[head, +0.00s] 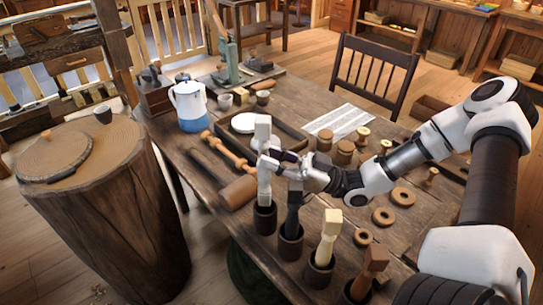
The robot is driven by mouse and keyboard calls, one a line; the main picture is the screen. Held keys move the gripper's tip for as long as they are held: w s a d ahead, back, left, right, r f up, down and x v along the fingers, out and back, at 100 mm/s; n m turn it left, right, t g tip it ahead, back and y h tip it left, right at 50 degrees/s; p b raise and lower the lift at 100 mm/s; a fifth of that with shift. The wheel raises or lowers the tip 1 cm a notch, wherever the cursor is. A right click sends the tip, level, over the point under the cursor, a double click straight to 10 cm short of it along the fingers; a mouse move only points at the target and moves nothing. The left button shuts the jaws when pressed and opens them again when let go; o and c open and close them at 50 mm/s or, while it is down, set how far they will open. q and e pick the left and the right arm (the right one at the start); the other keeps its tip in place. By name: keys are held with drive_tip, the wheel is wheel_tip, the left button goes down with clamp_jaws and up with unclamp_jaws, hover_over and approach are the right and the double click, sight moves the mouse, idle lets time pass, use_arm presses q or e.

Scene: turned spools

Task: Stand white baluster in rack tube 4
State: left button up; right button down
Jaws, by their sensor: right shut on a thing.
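The white baluster (263,130) stands roughly upright near the middle of the head view, with a square block at its top. My right gripper (270,163) comes in from the right and is shut on its middle, hiding part of it. Its lower part (264,190) lines up with the mouth of the farthest dark rack tube (265,219); I cannot tell how deep it sits. Three more tubes run toward the front right: one (290,245) with a black baluster (293,210), one (319,272) with a pale baluster (329,232), one (352,296) with a brown baluster (374,262). My left gripper is not in view.
A mallet (238,191) and a turned wooden spindle (226,150) lie left of the tubes. A tray (284,125) with a white disc is behind. Wooden rings (383,217) and small spools lie to the right. A white-and-blue pot (189,105) stands at the back left.

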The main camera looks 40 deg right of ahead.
drive_tip(key=shift+f+b, duration=0.35)
drive_tip(key=shift+f, duration=0.2)
drive_tip(key=shift+f+b, duration=1.2)
drive_tip(key=shift+f, duration=0.1)
drive_tip(key=shift+f, duration=0.1)
wheel_tip(320, 180, down, 3)
drive_tip(key=shift+r+b, duration=0.1)
drive_tip(key=shift+b, duration=1.15)
drive_tip(key=c, duration=0.8)
unclamp_jaws()
